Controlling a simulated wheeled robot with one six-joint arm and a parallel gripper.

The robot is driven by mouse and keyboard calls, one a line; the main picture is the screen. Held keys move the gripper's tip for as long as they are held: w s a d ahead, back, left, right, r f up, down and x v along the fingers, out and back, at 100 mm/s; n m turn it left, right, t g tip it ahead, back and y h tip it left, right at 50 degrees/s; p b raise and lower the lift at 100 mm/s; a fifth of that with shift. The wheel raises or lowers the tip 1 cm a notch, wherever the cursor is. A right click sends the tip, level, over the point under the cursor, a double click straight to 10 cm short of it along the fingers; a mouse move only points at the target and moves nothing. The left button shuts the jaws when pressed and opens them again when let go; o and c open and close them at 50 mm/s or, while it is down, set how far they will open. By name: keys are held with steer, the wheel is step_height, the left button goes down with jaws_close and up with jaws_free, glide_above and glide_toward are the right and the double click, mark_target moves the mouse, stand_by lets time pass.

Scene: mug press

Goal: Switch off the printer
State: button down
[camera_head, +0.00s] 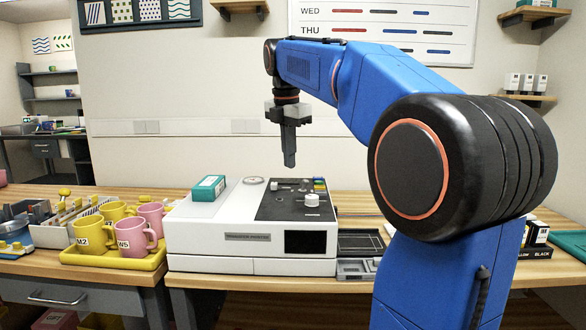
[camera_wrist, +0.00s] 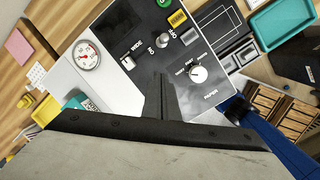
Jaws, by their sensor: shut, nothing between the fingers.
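The printer (camera_head: 235,237) is a white box on the wooden table, with a black control panel (camera_head: 283,203) on its top right and a dark screen on its front. In the wrist view the panel (camera_wrist: 137,22) carries a small silver toggle (camera_wrist: 162,38), a white round knob (camera_wrist: 198,74), a small white control (camera_wrist: 128,63), and green and yellow buttons (camera_wrist: 177,18). The lettering beside the toggle is too small to read surely. My gripper (camera_head: 289,162) is shut and empty, pointing down above the panel, apart from it. Its fingers (camera_wrist: 162,80) hide part of the panel between the controls.
A teal box (camera_head: 209,188) and a round gauge (camera_head: 253,183) are on the printer's white top. A yellow tray (camera_head: 80,257) with yellow and pink mugs stands left of the printer. A dark tray (camera_head: 360,243) lies to its right.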

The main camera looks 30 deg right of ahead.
step_height(320, 180, up, 6)
steer(key=s, duration=0.1)
steer(key=shift+s+r, duration=0.2)
steer(key=shift+s, duration=0.05)
stand_by(0.5)
